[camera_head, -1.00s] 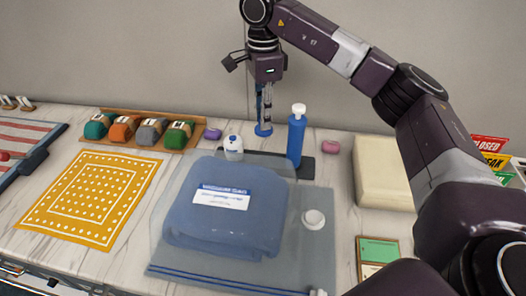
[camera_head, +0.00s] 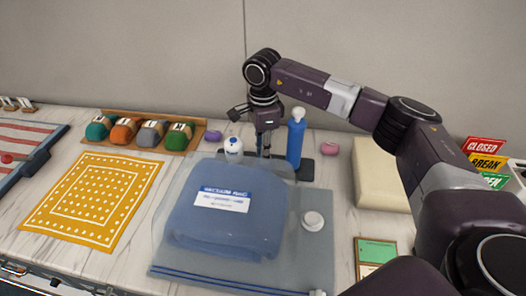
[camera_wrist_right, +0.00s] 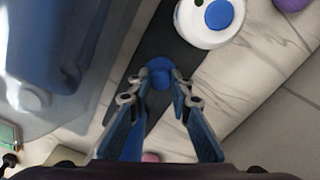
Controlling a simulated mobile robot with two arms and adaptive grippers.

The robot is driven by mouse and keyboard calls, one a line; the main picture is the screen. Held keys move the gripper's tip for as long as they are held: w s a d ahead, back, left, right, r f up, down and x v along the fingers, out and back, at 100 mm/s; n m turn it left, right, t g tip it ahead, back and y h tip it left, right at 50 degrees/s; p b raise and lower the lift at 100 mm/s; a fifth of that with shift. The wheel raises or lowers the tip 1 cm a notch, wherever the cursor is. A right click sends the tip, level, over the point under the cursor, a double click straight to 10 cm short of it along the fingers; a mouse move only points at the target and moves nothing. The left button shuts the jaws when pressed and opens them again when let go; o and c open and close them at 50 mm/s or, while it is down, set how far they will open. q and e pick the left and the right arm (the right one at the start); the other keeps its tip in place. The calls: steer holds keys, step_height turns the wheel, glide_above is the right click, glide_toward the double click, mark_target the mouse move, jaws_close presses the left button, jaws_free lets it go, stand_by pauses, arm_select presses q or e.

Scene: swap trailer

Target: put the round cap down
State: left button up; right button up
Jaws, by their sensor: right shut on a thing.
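In the head view the bag's raised back edge hides the cap. A white round valve (camera_head: 314,220) sits on the bag's right side. My left gripper is not in view.
The vacuum bag (camera_head: 300,262) holds a folded blue item (camera_head: 225,225). A purple soap (camera_head: 213,135), a pink soap (camera_head: 329,148) and a cream block (camera_head: 378,185) stand nearby. Coloured caps (camera_head: 152,132) lie in a tray at back left, behind a yellow cloth (camera_head: 92,198).

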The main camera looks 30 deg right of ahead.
steer(key=shift+f, duration=0.1)
steer(key=shift+f, duration=0.1)
steer(key=o, duration=0.8)
steer(key=shift+o, duration=0.2)
steer(key=shift+r, duration=0.2)
step_height(320, 180, up, 12)
steer(key=b, duration=0.1)
steer(key=shift+b, duration=0.4)
steer(key=shift+s, duration=0.1)
